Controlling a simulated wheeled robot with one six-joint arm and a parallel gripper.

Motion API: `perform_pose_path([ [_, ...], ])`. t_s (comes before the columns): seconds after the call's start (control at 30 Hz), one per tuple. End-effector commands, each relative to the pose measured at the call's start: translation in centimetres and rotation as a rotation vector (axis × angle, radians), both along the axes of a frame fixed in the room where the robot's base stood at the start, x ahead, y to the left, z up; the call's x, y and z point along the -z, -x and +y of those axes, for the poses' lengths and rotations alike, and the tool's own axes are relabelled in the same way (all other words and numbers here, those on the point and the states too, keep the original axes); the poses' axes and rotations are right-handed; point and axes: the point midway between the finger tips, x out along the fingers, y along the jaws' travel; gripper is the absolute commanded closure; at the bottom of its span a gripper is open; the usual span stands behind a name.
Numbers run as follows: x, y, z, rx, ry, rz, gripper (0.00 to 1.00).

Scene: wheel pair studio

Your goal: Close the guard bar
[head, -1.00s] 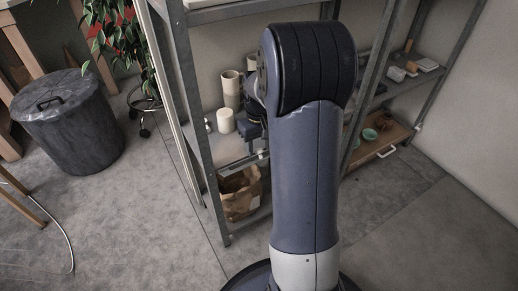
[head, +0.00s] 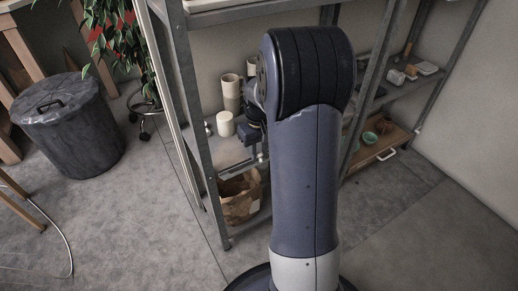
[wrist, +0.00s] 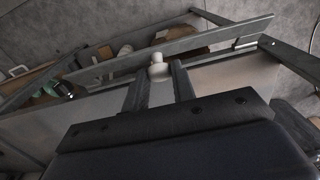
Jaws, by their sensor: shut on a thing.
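A long grey bar (wrist: 215,38), which looks like the guard bar, runs slantwise across the upper part of the wrist view, in front of the shelf. A pale round knob (wrist: 158,58) shows at its middle. My gripper (wrist: 158,74) has its two dark fingers on either side of the knob's base and is shut on it. In the head view my gripper (head: 261,154) is small, at the front of the lower shelf, partly hidden by my arm. How far the bar stands from its closed place I cannot tell.
The metal shelf rack (head: 184,85) has posts close beside my arm. Pale cylinders (head: 225,123) stand on a shelf near my gripper, and a paper bag (head: 239,196) sits below. A dark bin (head: 70,125) stands at left. The floor at right is clear.

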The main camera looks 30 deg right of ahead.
Motion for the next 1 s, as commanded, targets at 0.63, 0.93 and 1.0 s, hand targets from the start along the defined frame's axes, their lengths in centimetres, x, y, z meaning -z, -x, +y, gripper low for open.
perform_pose_path([
  [0.63,-0.8,-1.7,0.1,-0.002,0.008,0.259,0.98],
  [0.93,-0.3,-3.0,0.1,-0.002,0.016,0.458,0.98],
  [1.0,-0.1,-3.2,0.1,-0.001,0.018,0.501,0.98],
])
